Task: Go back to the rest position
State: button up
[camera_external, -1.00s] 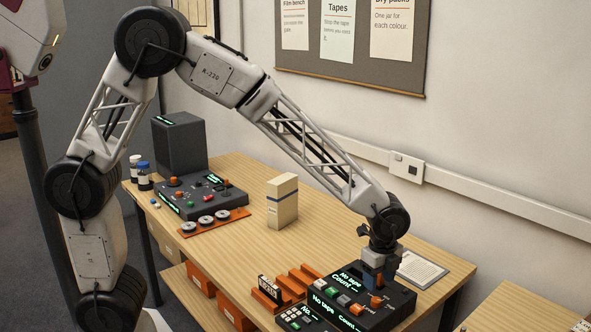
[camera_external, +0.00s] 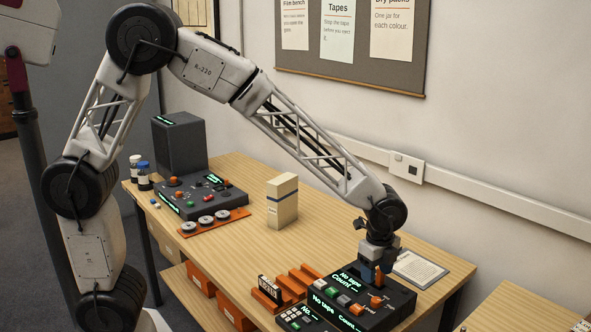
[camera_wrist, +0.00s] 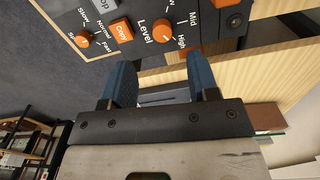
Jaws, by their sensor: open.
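My gripper (camera_external: 374,274) hangs pointing down just above the black tape machine (camera_external: 385,303), near its back edge. In the wrist view its two blue fingers (camera_wrist: 162,82) are spread apart with nothing between them. Whether the fingers touch the machine cannot be told.
An orange rack (camera_external: 297,280) with a black cassette (camera_external: 269,289) stands left of the machine. A cream box (camera_external: 282,203) stands mid-table. A dark console (camera_external: 200,190) is at the back left. A framed sheet (camera_external: 419,268) lies behind the machine.

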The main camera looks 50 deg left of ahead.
jog(key=s+a+r+n, duration=0.3)
jog(key=a+r, duration=0.1)
jog(key=a, duration=0.3)
jog(key=s+a+r+n+t, duration=0.1)
jog(key=s+a+r+n, duration=0.2)
jog(key=a, duration=0.4)
jog(key=s+a+r+n, duration=0.25)
jog(key=a+r, duration=0.25)
jog(key=a, duration=0.3)
jog(key=s+a+r+n, duration=0.1)
jog(key=s+a+n, duration=0.4)
jog(key=s+a, duration=0.2)
jog(key=s+a+r+n+t, duration=0.1)
jog(key=s+a+n, duration=0.4)
jog(key=s, duration=0.5)
jog(key=a+r, duration=0.1)
jog(key=a, duration=0.1)
jog(key=shift+s+a+r+t, duration=0.3)
jog(key=shift+s+a, duration=0.05)
jog(key=shift+a, duration=0.05)
jog(key=shift+n, duration=0.25)
